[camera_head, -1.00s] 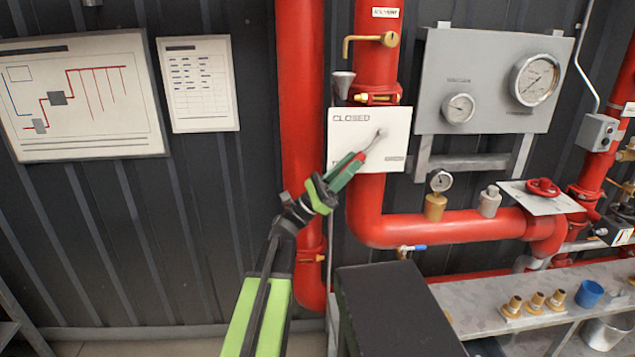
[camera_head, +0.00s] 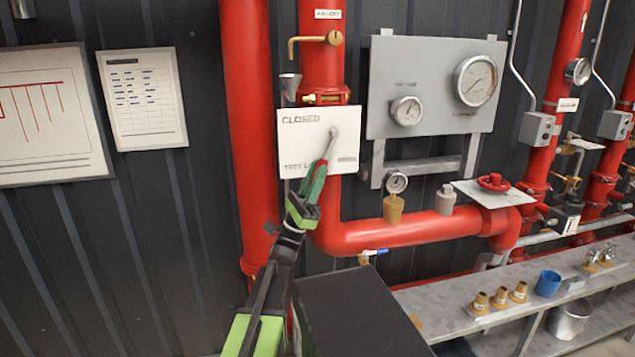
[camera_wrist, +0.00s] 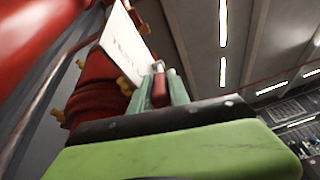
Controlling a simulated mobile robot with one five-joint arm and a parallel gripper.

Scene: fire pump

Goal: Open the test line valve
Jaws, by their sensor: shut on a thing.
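The test line valve's white plate (camera_head: 290,142) is on the red pipe, with "CLOSED" at its upper left and partly covered lettering along its bottom edge. Its lever (camera_head: 329,147) runs from a pivot near the plate's middle down and slightly left. My gripper (camera_head: 318,176) is shut on the lever's red lower end. In the wrist view, the red lever end (camera_wrist: 159,91) sits between my green fingers, with the tilted plate (camera_wrist: 124,45) behind. Any "OPEN" marking cannot be read.
A gauge panel (camera_head: 432,70) is right of the plate. A horizontal red pipe (camera_head: 420,229) with a brass gauge fitting and red handwheel (camera_head: 493,182) runs below. A metal bench (camera_head: 430,310) carries brass fittings and a blue cup (camera_head: 548,283). Wall charts are left.

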